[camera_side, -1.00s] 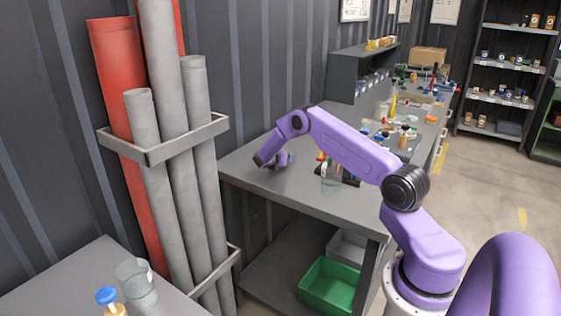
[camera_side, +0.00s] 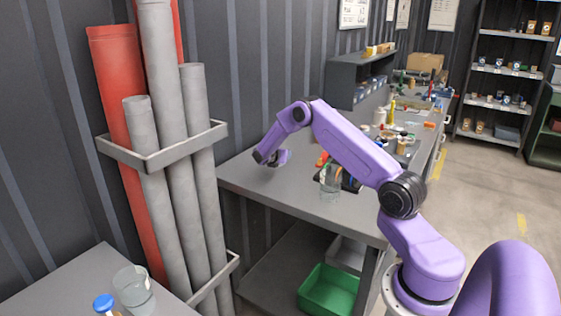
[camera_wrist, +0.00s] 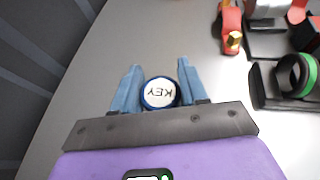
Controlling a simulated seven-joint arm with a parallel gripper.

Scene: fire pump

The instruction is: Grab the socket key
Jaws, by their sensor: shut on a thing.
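The socket key shows in the wrist view as a round piece (camera_wrist: 160,92) with a white top marked "KEY" and a dark blue rim. My gripper (camera_wrist: 159,72) has its two blue fingers on either side of this piece and is shut on it. In the side view my gripper (camera_side: 277,159) is over the left end of the grey workbench (camera_side: 265,182). The key cannot be made out there. Its lower part is hidden in the wrist view.
A clear glass beaker (camera_side: 330,182) stands to the right on the bench. A red tool with a brass end (camera_wrist: 232,28) and a black holder with a green-lined ring (camera_wrist: 296,75) lie right of the fingers. Grey pipes (camera_side: 178,170) stand in a rack left of the bench.

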